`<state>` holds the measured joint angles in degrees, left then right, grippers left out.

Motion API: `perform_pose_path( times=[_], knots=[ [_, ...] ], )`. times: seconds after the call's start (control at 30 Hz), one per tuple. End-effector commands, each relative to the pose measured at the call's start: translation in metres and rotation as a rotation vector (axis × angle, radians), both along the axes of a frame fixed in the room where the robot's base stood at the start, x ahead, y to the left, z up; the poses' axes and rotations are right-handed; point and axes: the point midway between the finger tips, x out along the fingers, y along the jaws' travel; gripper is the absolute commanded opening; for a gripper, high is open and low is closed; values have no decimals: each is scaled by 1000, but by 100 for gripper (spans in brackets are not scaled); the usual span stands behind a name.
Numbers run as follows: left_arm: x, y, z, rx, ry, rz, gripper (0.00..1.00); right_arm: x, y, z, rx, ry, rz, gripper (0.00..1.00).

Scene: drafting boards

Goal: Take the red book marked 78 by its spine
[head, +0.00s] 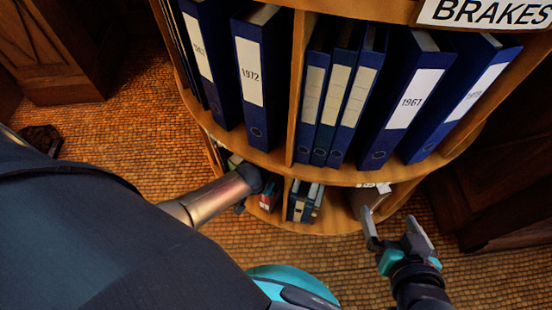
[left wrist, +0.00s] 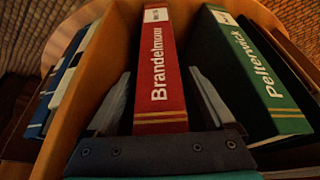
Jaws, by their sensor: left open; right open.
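In the head view a bit of red (head: 267,201) shows beside the end of my left arm, which hides most of that bay. My right gripper (head: 400,236) is open and empty, low in front of the shelf's right side.
A green book (left wrist: 258,75) marked "Pelterwick" stands right of the red one. A wooden divider (left wrist: 90,75) is on the left, with blue and white books (left wrist: 65,85) beyond. Blue binders (head: 408,95) fill the shelf above.

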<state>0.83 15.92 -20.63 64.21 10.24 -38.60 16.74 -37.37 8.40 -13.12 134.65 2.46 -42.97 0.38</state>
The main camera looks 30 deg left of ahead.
Motion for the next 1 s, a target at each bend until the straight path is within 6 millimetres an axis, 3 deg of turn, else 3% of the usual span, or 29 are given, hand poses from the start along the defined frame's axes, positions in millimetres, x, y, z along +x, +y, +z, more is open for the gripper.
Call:
perform_pose_path(
  times=[0.5,1.0],
  knots=[
    [2,0,-5,0,0,0,88,3,10,2,41,-73,8,100],
    [2,0,-5,0,0,0,31,3,10,2,40,-71,8,100]
  ],
)
